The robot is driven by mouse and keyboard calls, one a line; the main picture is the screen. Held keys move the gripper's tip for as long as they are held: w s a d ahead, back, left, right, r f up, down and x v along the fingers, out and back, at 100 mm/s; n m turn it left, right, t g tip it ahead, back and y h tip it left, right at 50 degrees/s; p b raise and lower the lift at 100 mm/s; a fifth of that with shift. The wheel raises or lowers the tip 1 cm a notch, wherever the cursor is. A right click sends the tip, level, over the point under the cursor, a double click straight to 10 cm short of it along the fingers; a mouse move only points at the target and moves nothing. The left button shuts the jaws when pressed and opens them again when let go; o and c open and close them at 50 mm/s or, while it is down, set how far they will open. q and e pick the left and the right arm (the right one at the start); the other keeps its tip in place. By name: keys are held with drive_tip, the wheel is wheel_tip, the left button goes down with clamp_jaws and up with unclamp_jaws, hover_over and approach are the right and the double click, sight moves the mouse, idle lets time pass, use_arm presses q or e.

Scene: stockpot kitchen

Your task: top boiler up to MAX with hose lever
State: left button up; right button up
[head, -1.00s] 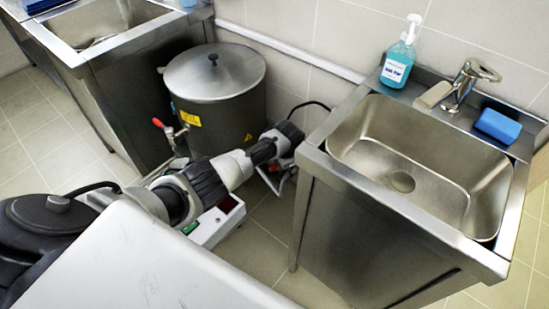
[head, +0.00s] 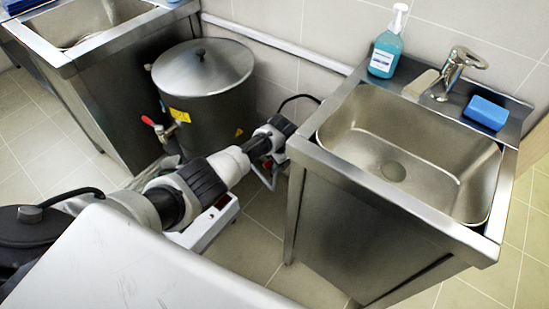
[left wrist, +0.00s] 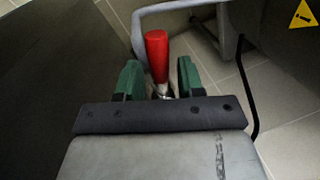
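The boiler (head: 205,100) is a large steel pot with its lid (head: 203,68) on and a red-handled tap (head: 158,127) on its front. No MAX mark is readable and its water level is hidden. My left arm reaches to the gap between the boiler and the right sink; its fingertips are hidden in the head view. In the left wrist view my left gripper (left wrist: 159,80) is open, its green fingers either side of a red lever handle (left wrist: 157,55), with gaps on both sides. What the lever joins lower down is hidden. My right gripper is not in view.
The right sink unit (head: 365,215) stands close beside my arm, with a soap bottle (head: 386,48) and blue sponge (head: 485,112) on it. Another sink unit (head: 120,95) is left of the boiler. A black hose (head: 300,97) curves behind my wrist. A white box (head: 205,228) sits on the floor below my arm.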

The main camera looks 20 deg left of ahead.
use_arm(q)
drive_tip(key=shift+o, duration=0.3)
drive_tip(key=shift+r, duration=0.15)
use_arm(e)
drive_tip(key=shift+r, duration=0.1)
use_arm(q)
drive_tip(key=shift+d+r+p, duration=0.1)
drive_tip(key=shift+r+p, duration=0.2)
drive_tip(key=shift+r, duration=0.05)
drive_tip(key=r, duration=0.1)
drive_tip(key=r+p, duration=0.1)
drive_tip(key=r, duration=0.1)
drive_tip(key=shift+s+d, duration=0.1)
drive_tip(key=shift+d, duration=0.1)
wheel_tip(320, 180, up, 7)
drive_tip(key=d+p, duration=0.1)
drive_tip(key=p, duration=0.1)
drive_tip(key=shift+s+f, duration=0.2)
drive_tip(key=shift+s, duration=0.25)
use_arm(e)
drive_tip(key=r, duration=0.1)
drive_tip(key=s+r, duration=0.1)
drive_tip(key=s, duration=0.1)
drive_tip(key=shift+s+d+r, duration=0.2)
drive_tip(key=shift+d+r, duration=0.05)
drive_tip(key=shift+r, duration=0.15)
use_arm(q)
drive_tip(key=shift+d, duration=0.1)
